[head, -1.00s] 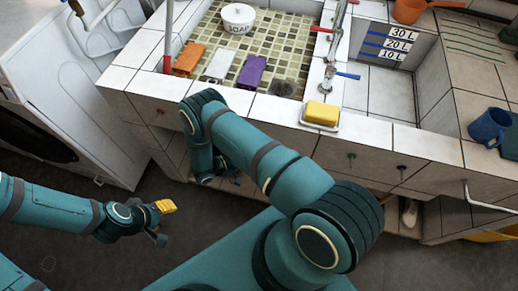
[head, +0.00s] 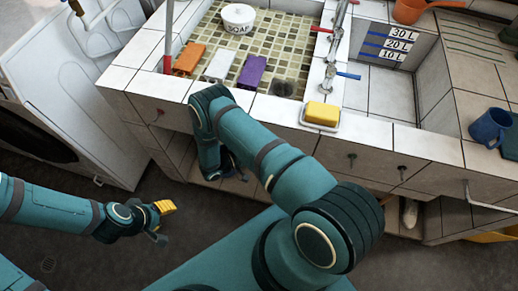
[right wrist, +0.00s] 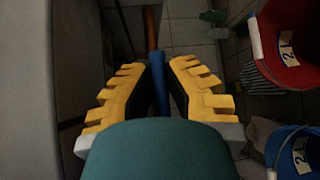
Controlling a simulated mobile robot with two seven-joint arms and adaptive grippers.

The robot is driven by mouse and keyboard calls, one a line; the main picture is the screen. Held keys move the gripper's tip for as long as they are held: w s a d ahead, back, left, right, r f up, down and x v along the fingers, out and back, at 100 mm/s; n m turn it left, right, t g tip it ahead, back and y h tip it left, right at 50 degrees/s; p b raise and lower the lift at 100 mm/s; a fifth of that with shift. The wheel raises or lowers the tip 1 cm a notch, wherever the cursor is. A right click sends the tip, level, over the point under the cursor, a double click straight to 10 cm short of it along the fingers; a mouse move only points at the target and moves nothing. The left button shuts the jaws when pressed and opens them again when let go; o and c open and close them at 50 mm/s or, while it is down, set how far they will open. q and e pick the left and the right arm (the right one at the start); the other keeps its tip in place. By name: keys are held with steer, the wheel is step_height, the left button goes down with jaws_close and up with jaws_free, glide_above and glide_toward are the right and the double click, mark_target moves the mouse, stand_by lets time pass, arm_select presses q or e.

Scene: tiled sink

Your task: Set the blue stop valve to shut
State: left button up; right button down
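A blue lever handle (head: 348,76) sticks out to the right from the metal tap pipes behind the sink rim in the head view. In the right wrist view a blue upright pipe or rod (right wrist: 159,85) shows between my fingers; I cannot tell whether it belongs to a stop valve. My right gripper (right wrist: 158,70) has its yellow fingers spread on either side of it, with gaps visible. In the head view my right gripper (head: 234,172) is low by the cabinet front, mostly hidden by my arm. My left gripper (head: 163,222) is open and empty above the floor.
A red handle (head: 322,29) sits higher on the tap pipes. A yellow sponge (head: 322,113) lies on the sink's front rim. In the right wrist view a red bucket (right wrist: 288,45) and a blue bucket (right wrist: 298,152) stand at the right. A cabinet wall (right wrist: 40,80) is at the left.

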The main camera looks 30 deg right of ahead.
stand_by(0.3)
steer(key=shift+w+f+m+t+y+p, duration=0.1)
steer(key=shift+f+m+t+y+p, duration=0.45)
steer(key=shift+m+y, duration=0.45)
steer(key=shift+w+a+f+m+t+y+p, duration=0.1)
steer(key=shift+w+f+m+t+y+p, duration=0.05)
steer(key=shift+f+m+t+y+p, duration=0.4)
steer(key=shift+w+a+f+m+t+y+p, duration=0.1)
steer(key=shift+f+m+y+p, duration=0.25)
steer(key=shift+y, duration=0.4)
steer(key=shift+f, duration=0.1)
steer(key=c, duration=1)
jaws_free()
steer(key=w+v, duration=0.1)
steer(key=v, duration=1.1)
steer(key=shift+s, duration=0.5)
